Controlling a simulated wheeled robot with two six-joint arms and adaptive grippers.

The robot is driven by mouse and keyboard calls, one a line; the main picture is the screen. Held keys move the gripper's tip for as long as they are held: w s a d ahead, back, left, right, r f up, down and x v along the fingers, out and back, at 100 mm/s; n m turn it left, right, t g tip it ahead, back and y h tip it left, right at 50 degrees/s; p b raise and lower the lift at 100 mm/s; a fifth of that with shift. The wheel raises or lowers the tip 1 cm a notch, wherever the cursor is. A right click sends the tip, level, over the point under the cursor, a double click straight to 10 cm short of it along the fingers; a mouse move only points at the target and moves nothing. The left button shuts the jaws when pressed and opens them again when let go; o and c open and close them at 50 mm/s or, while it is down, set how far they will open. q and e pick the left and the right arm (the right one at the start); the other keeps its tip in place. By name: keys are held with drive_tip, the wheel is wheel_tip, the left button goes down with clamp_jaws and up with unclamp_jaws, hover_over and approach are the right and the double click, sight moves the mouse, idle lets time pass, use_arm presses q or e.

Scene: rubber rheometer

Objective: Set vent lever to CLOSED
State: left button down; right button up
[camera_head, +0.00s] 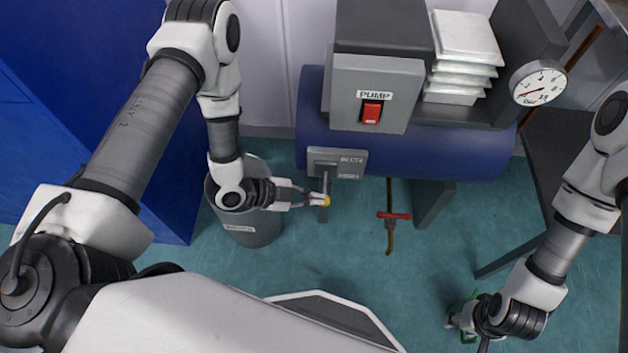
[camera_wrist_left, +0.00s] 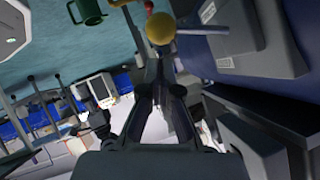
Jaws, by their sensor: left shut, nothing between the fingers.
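The vent lever (camera_head: 325,184) is a thin grey bar with a yellow knob (camera_head: 325,201) at its end. It hangs down from a grey plate (camera_head: 325,156) on the front of the blue tank. The plate's small labels are too small to read surely. My left gripper (camera_head: 311,198) is shut and empty, with its fingertips at the knob from the left. In the left wrist view the yellow knob (camera_wrist_left: 160,28) is just beyond the fingertips (camera_wrist_left: 160,58); I cannot tell whether they touch. My right gripper (camera_head: 462,318) is low at the right, by something green; its fingers are unclear.
The blue tank (camera_head: 470,155) carries a pump box with a red switch (camera_head: 372,112) and a round gauge (camera_head: 538,83). A red-handled valve (camera_head: 394,216) sticks out below. A grey bin (camera_head: 250,225) stands under my left wrist. The teal floor is open ahead.

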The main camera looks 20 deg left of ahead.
use_arm(q)
drive_tip(key=shift+s+f+m+t, duration=0.1)
drive_tip(key=shift+f+m+t, duration=0.55)
drive_tip(key=shift+f, duration=0.8)
use_arm(e)
drive_tip(key=shift+f, duration=0.25)
use_arm(q)
drive_tip(key=shift+f, duration=0.1)
